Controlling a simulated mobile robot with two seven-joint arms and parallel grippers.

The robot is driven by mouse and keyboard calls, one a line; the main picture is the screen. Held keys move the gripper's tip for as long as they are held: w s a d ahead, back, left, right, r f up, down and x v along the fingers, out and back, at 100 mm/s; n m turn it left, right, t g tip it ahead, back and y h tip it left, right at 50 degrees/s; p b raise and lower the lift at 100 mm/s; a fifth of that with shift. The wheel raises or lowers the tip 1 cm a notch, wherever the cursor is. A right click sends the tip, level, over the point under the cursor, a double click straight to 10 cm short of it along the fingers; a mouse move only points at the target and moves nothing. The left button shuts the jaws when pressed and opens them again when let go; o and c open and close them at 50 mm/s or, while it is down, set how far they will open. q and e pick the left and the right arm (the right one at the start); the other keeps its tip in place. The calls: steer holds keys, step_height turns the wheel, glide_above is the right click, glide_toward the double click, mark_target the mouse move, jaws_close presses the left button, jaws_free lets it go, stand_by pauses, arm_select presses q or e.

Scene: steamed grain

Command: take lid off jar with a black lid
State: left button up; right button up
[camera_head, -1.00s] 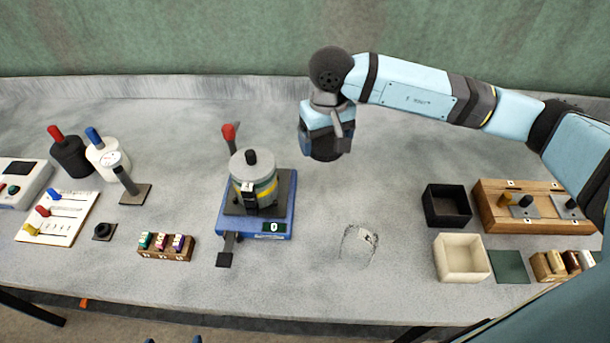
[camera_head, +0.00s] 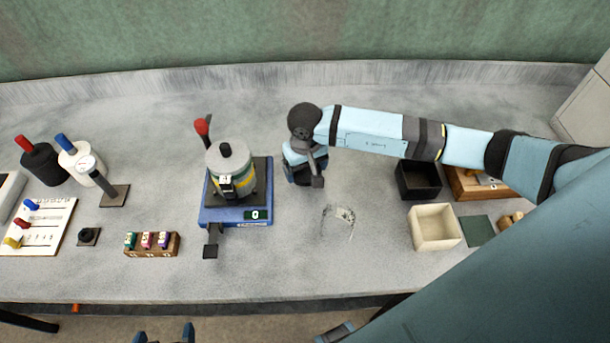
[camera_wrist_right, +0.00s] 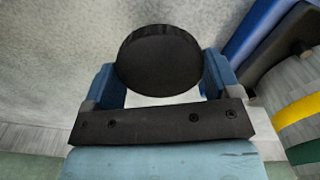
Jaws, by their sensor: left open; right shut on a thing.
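My right gripper (camera_head: 303,180) hangs over the table between the blue scale and the clear jar. In the right wrist view, its blue fingers (camera_wrist_right: 162,82) are shut on a round black lid (camera_wrist_right: 160,62). In the head view, the arm's wrist mostly hides the lid. A clear glass jar (camera_head: 340,213), hard to make out, stands on the table just right of and in front of the gripper. No lid shows on it. My left gripper (camera_head: 165,335) is open and empty at the bottom edge, in front of the table; only its fingertips show.
A blue scale (camera_head: 255,217) carrying a grey pot (camera_head: 232,160) stands left of the right gripper. A black box (camera_head: 419,190) and a cream box (camera_head: 434,228) stand to the right. The table front between scale and cream box is mostly clear.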

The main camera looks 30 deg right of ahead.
mark_target(305, 170)
step_height(305, 170, down, 5)
steer(key=shift+r+p, duration=0.2)
steer(key=shift+p, duration=0.1)
steer(key=shift+f, duration=0.2)
steer(key=o, duration=0.8)
steer(key=shift+o, duration=0.2)
steer(key=shift+r, duration=0.45)
step_height(305, 170, up, 11)
steer(key=shift+f+b, duration=0.2)
steer(key=shift+b, duration=0.95)
steer(key=shift+r, duration=0.45)
